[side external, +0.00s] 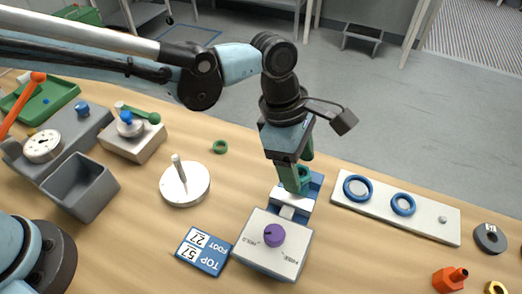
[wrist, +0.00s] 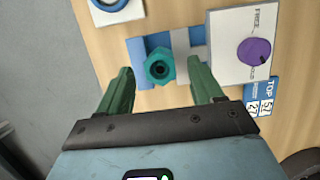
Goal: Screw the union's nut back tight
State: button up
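The union's teal hex nut (wrist: 160,68) sits in a blue holder (wrist: 138,48), its dark round bore facing up in the wrist view. In the side external view the nut (side external: 305,173) is partly hidden by my green fingers. My gripper (wrist: 161,70) is open, with one finger on each side of the nut and a visible gap to each. In the side external view my gripper (side external: 296,172) points down at the holder. A white box (side external: 262,252) with a purple knob (side external: 274,235) adjoins the holder; its face reads HOLD and FREE. The union's lower part is hidden.
A blue card (side external: 204,251) lies left of the white box. A white plate with blue rings (side external: 428,222) lies right of the holder. A round white piece with a pin (side external: 185,185) and a green ring (side external: 220,147) lie left. An orange fitting (side external: 450,279) lies front right.

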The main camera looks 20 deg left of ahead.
jog(key=v, duration=1.2)
jog(key=shift+o, duration=0.3)
jog(key=shift+r, duration=0.1)
